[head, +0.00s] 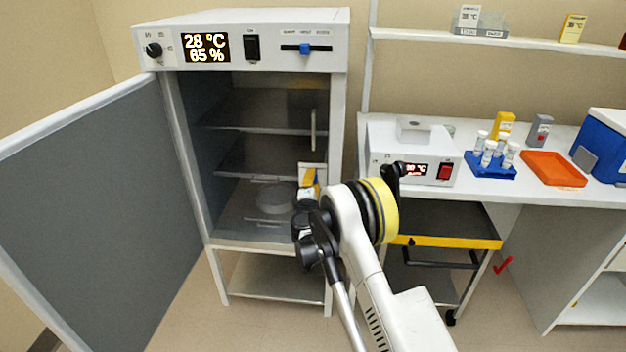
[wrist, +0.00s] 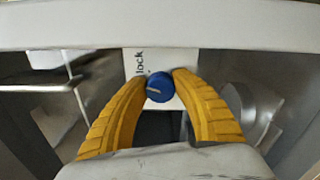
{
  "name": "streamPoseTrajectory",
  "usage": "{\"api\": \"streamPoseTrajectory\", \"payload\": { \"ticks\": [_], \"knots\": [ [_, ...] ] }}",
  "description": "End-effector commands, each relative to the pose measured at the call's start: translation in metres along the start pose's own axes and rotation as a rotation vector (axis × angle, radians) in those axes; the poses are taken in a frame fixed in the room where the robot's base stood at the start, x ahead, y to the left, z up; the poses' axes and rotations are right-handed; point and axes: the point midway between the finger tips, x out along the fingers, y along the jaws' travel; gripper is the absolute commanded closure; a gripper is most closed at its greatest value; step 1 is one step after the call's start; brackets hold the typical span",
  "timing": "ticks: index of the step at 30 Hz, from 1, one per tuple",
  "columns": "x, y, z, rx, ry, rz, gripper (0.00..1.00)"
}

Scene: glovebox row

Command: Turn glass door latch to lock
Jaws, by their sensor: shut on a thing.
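The glass door latch shows in the wrist view as a round blue knob (wrist: 159,87) with a pale pointer line, on a white plate (wrist: 133,65) marked "lock". The pointer line lies nearly crosswise in that view. My gripper (wrist: 160,84) has its two yellow ribbed fingers on either side of the knob, shut on it. In the head view, my gripper (head: 309,180) is at the front of the open incubator, and my arm hides the knob. The glass door (head: 257,140) spans the incubator opening and appears closed, with a pale upright handle (head: 313,130).
The solid outer door (head: 95,215) stands wide open to the left. A black-topped cart (head: 445,217) with a yellow edge is right of the incubator. The bench holds a white device (head: 440,150), a blue vial rack (head: 489,166) and an orange tray (head: 552,168).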

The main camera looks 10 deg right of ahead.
Motion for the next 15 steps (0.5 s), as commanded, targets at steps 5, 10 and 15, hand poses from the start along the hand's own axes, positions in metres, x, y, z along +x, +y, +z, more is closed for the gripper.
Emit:
{"api": "streamPoseTrajectory", "payload": {
  "ticks": [5, 10, 15],
  "knots": [
    [0.0003, -0.0001, -0.0002, 0.156, 0.001, 0.000, 0.99],
    [0.0003, -0.0005, -0.0003, 0.283, 0.001, 0.000, 0.99],
    [0.0003, -0.0008, -0.0004, 0.378, 0.001, 0.000, 0.99]
  ]
}}
